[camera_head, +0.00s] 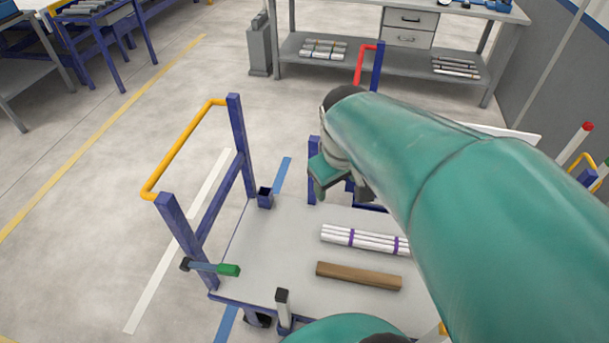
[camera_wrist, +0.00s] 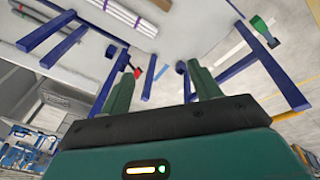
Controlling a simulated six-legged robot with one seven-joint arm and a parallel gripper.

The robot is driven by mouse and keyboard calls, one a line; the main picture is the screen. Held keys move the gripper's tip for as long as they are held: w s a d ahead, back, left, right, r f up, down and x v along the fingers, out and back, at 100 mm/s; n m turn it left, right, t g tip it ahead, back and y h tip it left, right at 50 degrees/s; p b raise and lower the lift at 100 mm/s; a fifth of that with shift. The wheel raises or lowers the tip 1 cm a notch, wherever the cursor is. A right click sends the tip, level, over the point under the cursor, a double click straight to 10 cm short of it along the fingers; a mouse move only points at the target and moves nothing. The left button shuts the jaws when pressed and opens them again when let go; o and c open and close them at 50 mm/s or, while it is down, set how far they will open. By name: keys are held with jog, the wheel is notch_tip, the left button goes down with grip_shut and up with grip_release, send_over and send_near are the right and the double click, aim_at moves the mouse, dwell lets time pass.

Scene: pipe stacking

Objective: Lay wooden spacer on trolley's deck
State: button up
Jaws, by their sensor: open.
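The wooden spacer (camera_head: 358,276), a brown bar, lies flat on the grey deck (camera_head: 265,238) of the blue-framed trolley in the head view. It lies beside and roughly parallel to a bundle of white pipes (camera_head: 365,240) with purple bands, on the near side, with a narrow gap between them. My gripper (camera_head: 322,178) is above the far part of the deck, apart from the spacer, and partly hidden by my arm. In the wrist view my gripper (camera_wrist: 163,85) has its two fingers spread with nothing between them. The pipe bundle (camera_wrist: 125,15) shows at the top there.
The trolley has a yellow handle (camera_head: 180,150) at left and blue posts (camera_head: 242,145) around the deck. A green-tipped lever (camera_head: 228,270) sticks out at its left edge. A grey workbench (camera_head: 400,65) stands behind. The deck's left part is bare. My arm hides the right side.

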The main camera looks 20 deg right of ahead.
jog(key=s+a+r+m+t+y, duration=0.1)
jog(key=s+a+r+m+t, duration=0.1)
jog(key=s+a+r, duration=0.3)
jog(key=shift+s+a+r+t, duration=0.2)
jog(key=shift+s+a+t, duration=0.25)
jog(key=shift+a, duration=0.75)
jog(key=shift+w+d, duration=0.1)
